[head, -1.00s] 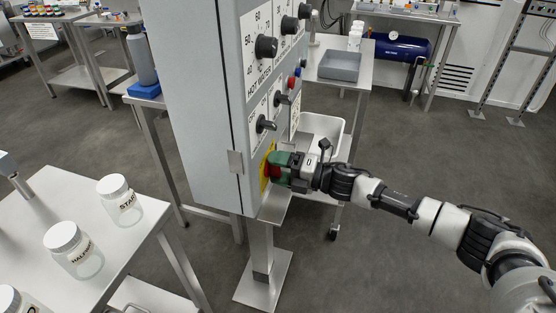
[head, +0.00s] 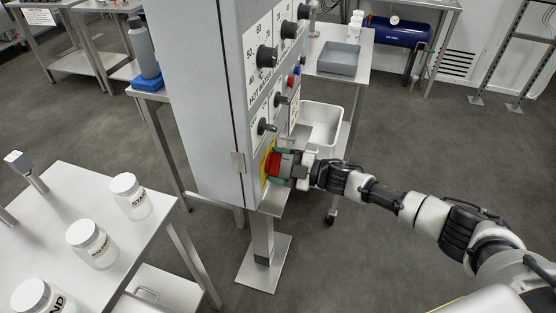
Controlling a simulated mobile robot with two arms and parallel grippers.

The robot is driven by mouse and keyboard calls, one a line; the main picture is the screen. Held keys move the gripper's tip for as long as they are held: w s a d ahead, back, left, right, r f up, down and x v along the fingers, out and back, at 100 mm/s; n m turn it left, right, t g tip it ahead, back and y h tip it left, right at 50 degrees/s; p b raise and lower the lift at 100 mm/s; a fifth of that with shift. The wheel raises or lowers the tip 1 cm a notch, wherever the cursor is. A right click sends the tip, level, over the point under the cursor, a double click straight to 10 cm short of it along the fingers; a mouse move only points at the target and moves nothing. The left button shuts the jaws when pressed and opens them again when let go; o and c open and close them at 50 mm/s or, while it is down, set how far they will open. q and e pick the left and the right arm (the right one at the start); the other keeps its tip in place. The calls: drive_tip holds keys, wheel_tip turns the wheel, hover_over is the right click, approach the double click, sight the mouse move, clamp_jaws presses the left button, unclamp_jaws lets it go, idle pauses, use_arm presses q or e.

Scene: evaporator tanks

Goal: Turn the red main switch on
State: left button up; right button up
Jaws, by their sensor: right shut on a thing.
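The red main switch (head: 273,163) sits on a yellow plate (head: 265,170) low on the front face of the grey control cabinet (head: 200,110). My right gripper (head: 280,164) reaches in from the right and is shut on the red switch, with its green-tipped fingers around it. The fingers hide part of the switch, so its exact angle is hard to read. My left gripper does not show in the head view.
Black knobs (head: 266,56) and a hot water panel sit above the switch. A table with labelled jars (head: 130,196) stands at the lower left. A white bin (head: 320,125) and a steel table with a grey tray (head: 338,58) stand behind the cabinet. The floor at right is clear.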

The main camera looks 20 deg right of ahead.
drive_tip(key=shift+m, duration=0.7)
drive_tip(key=o, duration=0.9)
drive_tip(key=shift+f, duration=0.1)
drive_tip(key=shift+d, duration=0.1)
drive_tip(key=b+v, duration=0.1)
drive_tip(key=v, duration=0.9)
drive_tip(key=shift+s+d, duration=0.25)
drive_tip(key=shift+s, duration=0.05)
